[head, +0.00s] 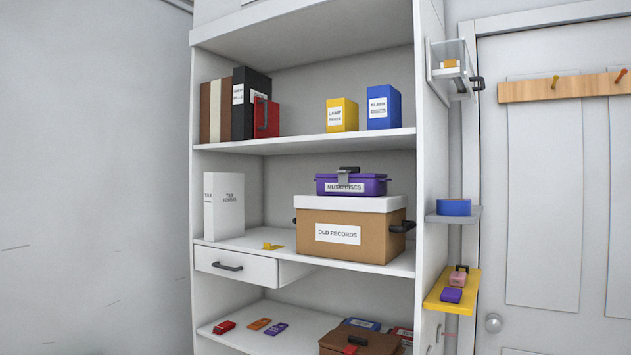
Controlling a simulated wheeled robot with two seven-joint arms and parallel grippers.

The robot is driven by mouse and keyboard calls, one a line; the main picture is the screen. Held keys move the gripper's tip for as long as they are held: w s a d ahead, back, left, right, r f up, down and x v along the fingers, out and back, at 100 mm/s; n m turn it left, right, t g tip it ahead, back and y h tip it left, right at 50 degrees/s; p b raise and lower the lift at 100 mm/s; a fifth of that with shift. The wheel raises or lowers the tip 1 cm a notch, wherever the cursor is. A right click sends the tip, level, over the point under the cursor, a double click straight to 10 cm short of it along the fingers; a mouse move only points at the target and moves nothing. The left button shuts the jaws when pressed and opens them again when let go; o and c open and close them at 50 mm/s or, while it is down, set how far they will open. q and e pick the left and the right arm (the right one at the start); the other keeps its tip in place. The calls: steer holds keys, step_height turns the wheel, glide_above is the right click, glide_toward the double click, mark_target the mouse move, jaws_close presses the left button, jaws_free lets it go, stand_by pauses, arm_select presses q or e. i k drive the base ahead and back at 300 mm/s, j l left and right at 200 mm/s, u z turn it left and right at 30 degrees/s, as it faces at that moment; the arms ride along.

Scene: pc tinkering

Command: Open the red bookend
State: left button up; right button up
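The red bookend (268,118) stands upright on the upper shelf, at the right end of a row of binders. It is a small red block with a dark handle on its front face. It stands against the black binder (250,95), which is taller and bears a white label. It looks shut, though its sides are partly hidden. Neither of my grippers shows in the head view.
The upper shelf (295,143) is bare between the bookend and the yellow box (342,114). A blue box (383,106) stands beyond. Below are a purple case (371,186) on a brown records box (372,240), and a drawer (235,265). Small side shelves jut out at right.

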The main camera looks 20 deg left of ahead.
mark_target(266, 112)
steer(key=i+u, duration=0.2)
steer(key=i, duration=0.2)
steer(key=i+l+u, duration=0.15)
steer(key=i, duration=0.2)
steer(key=i+l+u, duration=0.2)
steer(key=i, duration=0.2)
